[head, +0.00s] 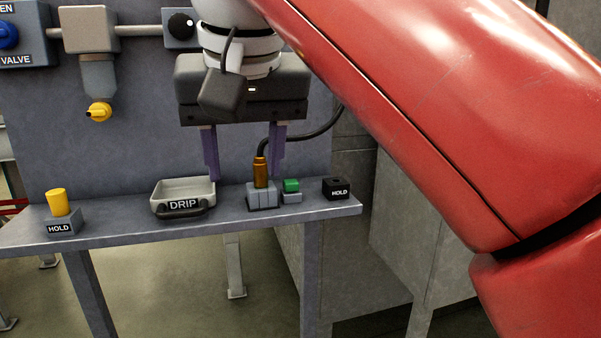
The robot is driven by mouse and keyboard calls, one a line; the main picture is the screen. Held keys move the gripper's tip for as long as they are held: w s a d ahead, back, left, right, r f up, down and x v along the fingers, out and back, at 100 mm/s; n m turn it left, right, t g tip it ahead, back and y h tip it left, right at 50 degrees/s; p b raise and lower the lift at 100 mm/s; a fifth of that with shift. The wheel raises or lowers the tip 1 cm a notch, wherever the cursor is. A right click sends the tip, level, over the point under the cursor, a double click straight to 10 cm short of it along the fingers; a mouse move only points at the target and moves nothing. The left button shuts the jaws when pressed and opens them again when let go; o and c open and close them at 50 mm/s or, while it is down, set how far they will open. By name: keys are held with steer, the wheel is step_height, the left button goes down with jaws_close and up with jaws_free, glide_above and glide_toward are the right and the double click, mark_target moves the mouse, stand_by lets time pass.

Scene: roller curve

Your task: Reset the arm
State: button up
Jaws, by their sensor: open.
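My gripper (244,155) hangs in the upper middle of the head view, pointing down, with its two purple fingers spread wide apart. It is open and I see nothing held between the fingers. The fingertips show above the back part of a narrow grey bench (110,232). A copper-coloured plug (261,172) with a black cable stands in a grey block, close to the right finger in the picture. I cannot tell the exact gap between finger and plug. My red arm crosses the right side and hides what is behind it.
A grey panel behind carries a yellow-knobbed fitting (99,110) and a blue valve knob (7,35).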

steer(key=w+d+f+m, duration=0.1)
steer(key=w+d+f, duration=0.2)
steer(key=d+f, duration=0.8)
steer(key=s+d+f, duration=0.2)
steer(key=d+f, duration=0.1)
steer(key=f, duration=0.4)
steer(key=s+d+f+m, duration=0.1)
steer(key=s+d+f, duration=0.2)
steer(key=f, duration=0.4)
steer(key=s+d+f+m+t+h, duration=0.1)
steer(key=d+f, duration=0.3)
steer(key=f, duration=0.4)
steer(key=shift+s+d, duration=0.2)
steer(key=shift+s, duration=0.7)
steer(key=shift+r, duration=0.1)
steer(key=shift+c, duration=0.5)
